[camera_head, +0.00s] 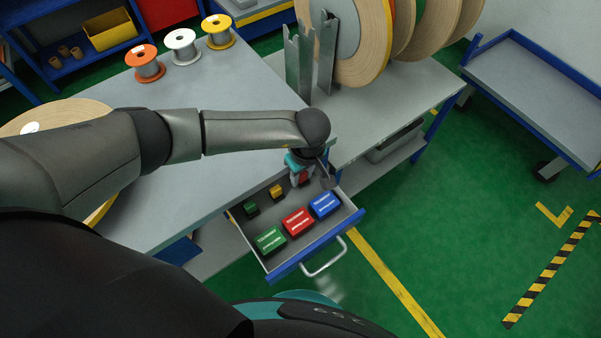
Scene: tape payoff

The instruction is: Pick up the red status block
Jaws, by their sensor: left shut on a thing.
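My left gripper (303,179) hangs over the back right part of the open drawer (352,212). It is shut on the small red status block (304,176), of which only a little shows between the fingers. I cannot tell whether the block is clear of the drawer floor. A small yellow block (276,192) and a small green block (251,208) lie to its left in the drawer. My right gripper is not in view.
Larger green (270,239), red (298,221) and blue (324,205) boxes fill the drawer's front row. The drawer has a metal handle (325,258). Orange (146,64), white (183,46) and yellow (218,31) spools stand on the grey table (215,100). Metal uprights (301,60) stand behind my arm.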

